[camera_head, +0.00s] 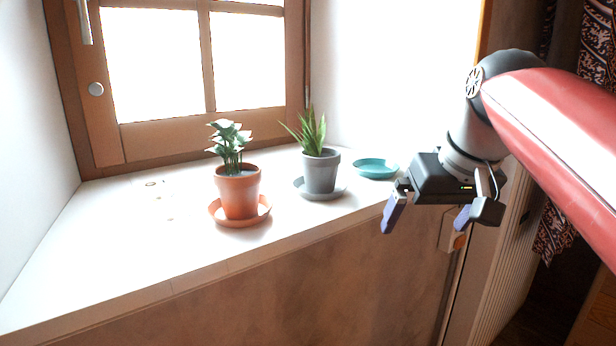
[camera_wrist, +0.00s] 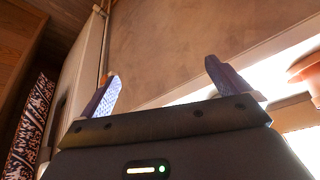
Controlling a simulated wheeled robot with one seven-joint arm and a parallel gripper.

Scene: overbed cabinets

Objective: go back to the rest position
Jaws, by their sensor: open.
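My gripper (camera_head: 424,219) hangs at the right in the head view, in front of the sill's right end, with its fingers pointing down. Its two purple-blue fingers are wide apart, with nothing between them. The wrist view shows the same open fingers (camera_wrist: 162,88) against the brown wall panel below the sill. My red and grey arm reaches in from the right edge of the head view.
On the white sill (camera_head: 110,255) stand a terracotta pot (camera_head: 239,192) on an orange saucer, a grey pot (camera_head: 321,172) on a grey saucer, and an empty teal saucer (camera_head: 375,169). A wooden window (camera_head: 112,140) is behind. Patterned curtains (camera_head: 597,45) hang right.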

